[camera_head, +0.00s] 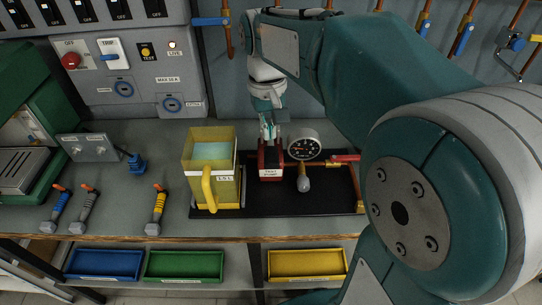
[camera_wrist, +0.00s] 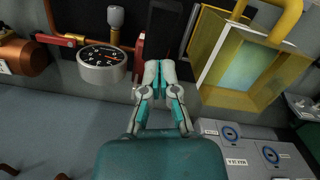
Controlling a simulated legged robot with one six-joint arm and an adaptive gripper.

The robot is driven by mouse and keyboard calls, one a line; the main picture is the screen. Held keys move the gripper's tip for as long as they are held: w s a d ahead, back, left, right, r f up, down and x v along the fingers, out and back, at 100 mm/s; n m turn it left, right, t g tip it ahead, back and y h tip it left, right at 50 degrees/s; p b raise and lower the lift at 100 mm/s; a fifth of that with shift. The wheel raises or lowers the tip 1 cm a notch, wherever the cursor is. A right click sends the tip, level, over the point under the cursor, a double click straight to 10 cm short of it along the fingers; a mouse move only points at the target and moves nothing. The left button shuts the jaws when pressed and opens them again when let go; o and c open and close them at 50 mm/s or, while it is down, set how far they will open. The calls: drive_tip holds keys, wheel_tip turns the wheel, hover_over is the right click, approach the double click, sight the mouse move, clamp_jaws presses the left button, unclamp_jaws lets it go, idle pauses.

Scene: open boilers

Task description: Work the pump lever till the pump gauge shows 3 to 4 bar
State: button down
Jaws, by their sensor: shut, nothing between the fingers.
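The red test pump (camera_head: 271,165) stands on a black tray behind the yellow container's right side. Its round gauge (camera_head: 304,147) has a dark face; the needle is too small to read. The gauge also shows in the wrist view (camera_wrist: 102,62). A grey-knobbed stem (camera_head: 304,183) stands in front of the gauge, and a red handle (camera_head: 345,158) lies to its right. I cannot tell for sure which part is the pump lever. My gripper (camera_head: 268,132) is shut and empty, pointing down just above or behind the pump. Its fingertips (camera_wrist: 159,65) sit beside a red upright piece (camera_wrist: 139,55).
A yellow open container (camera_head: 196,183) with pale liquid stands close left of the pump. Several hand tools (camera_head: 157,210) lie farther left. The switch panel (camera_head: 125,65) rises behind. Coloured bins (camera_head: 185,265) sit below the bench front.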

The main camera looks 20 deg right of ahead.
sight(269, 152)
drive_tip(key=shift+s+f, duration=0.2)
drive_tip(key=shift+f, duration=2)
drive_tip(key=shift+f, duration=2.2)
drive_tip(key=shift+w, duration=0.1)
